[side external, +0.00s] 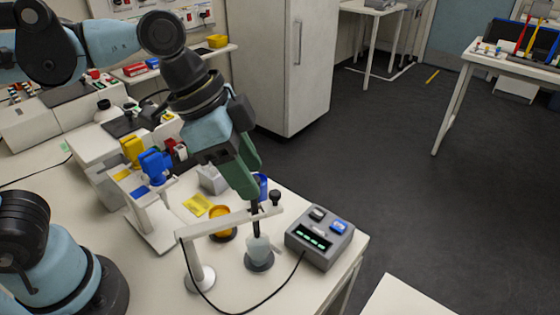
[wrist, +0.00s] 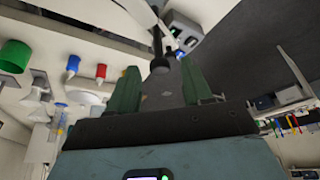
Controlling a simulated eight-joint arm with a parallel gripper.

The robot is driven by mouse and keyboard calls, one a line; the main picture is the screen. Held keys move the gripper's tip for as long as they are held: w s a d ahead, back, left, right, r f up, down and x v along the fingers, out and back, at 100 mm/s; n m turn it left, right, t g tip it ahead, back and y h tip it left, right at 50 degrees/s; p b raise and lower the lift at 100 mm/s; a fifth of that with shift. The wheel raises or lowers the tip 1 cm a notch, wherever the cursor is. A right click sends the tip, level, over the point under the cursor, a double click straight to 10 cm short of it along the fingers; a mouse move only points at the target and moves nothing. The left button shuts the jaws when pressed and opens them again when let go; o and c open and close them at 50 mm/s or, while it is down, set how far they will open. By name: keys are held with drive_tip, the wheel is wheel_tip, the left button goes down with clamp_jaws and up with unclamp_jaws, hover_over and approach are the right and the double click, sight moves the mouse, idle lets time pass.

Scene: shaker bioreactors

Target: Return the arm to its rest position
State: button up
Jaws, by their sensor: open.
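My gripper (side external: 243,172) has green fingers and hangs above the front right part of the bench in the side external view. It is tilted downward, close to a dark probe on a white stand arm (side external: 232,218). In the wrist view my gripper (wrist: 160,85) has its two green fingers spread apart. The dark probe (wrist: 158,50) shows beyond the gap between them. I see nothing held. The exact distance between fingers and probe is hard to tell.
A small translucent vessel (side external: 258,246) stands under the probe. A grey meter (side external: 320,238) with green digits is at the bench's right edge. An orange dish (side external: 222,222), yellow and blue (side external: 154,165) holders stand left. Open floor (side external: 400,160) lies right.

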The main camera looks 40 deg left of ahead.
drive_tip(key=v, duration=1.2)
drive_tip(key=x, duration=1.2)
drive_tip(key=shift+f, duration=0.1)
wheel_tip(320, 180, down, 4)
drive_tip(key=shift+w+r, duration=0.1)
drive_tip(key=v, duration=1.1)
drive_tip(key=shift+a, duration=0.1)
